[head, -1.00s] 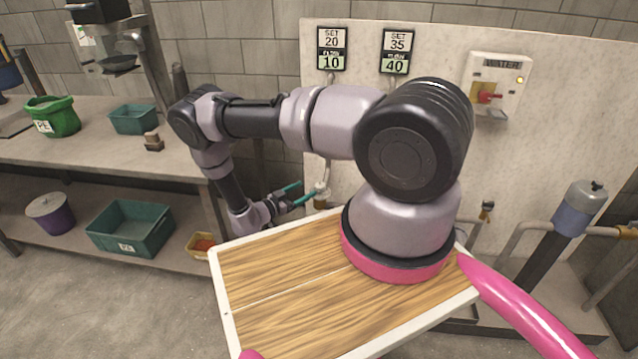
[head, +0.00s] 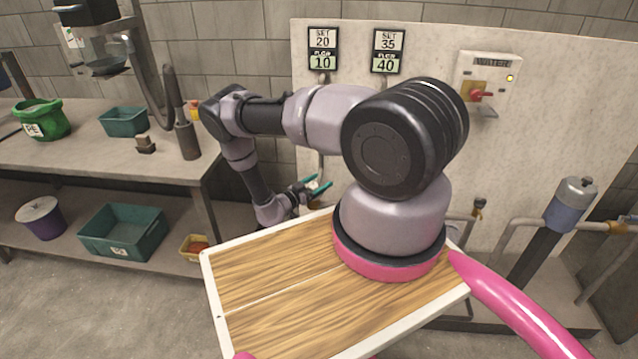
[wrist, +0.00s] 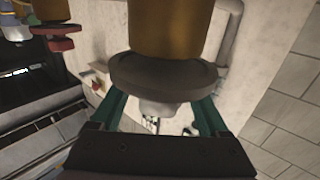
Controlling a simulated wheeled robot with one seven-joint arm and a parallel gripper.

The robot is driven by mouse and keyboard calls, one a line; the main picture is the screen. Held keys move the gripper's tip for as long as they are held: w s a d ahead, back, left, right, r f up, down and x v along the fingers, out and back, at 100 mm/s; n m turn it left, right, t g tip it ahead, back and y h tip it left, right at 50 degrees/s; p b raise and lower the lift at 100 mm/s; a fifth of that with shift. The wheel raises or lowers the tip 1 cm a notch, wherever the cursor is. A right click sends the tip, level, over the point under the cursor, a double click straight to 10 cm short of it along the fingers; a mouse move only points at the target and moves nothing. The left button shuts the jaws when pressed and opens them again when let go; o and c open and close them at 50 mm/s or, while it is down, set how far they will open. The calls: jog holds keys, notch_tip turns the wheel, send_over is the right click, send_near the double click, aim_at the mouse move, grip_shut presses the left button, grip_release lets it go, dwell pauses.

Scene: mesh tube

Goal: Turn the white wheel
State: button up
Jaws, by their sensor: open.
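My gripper (head: 322,185) reaches to the pipework low in front of the pale panel. In the wrist view its two teal fingers (wrist: 162,108) are apart. A round wheel (wrist: 165,77) in shade, greyish there, sits at the fingertips under a brass-coloured body (wrist: 170,28). Its pale hub points toward the palm between the fingers. The fingers stand on either side of the wheel's lower part; I cannot tell whether they touch it. In the head view the wheel is mostly hidden by my gripper and the wooden board.
A red wheel (wrist: 62,44) is beside it in the wrist view. Two displays (head: 322,48) (head: 387,51) read SET 20 over 10 and SET 35 over 40. A water box (head: 485,85) with a red switch is on the panel. A workbench (head: 80,165) with bins stands left.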

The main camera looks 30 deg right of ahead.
aim_at(311, 183)
grip_shut()
jog(key=shift+n+t, duration=0.3)
jog(key=shift+t, duration=0.1)
jog(key=shift+w+a+n+t+y, duration=0.35)
jog(key=shift+n+t+y, duration=1.55)
jog(key=shift+y, duration=0.35)
jog(key=shift+w+a+n+t+y, duration=0.3)
jog(key=shift+a+n+t+y, duration=0.1)
jog(key=shift+n+t+y, duration=1.65)
jog(key=shift+w+a+n+t+y, duration=0.35)
jog(key=shift+n+t+y, duration=1.35)
jog(key=shift+y, duration=0.7)
jog(key=shift+a+f, duration=0.1)
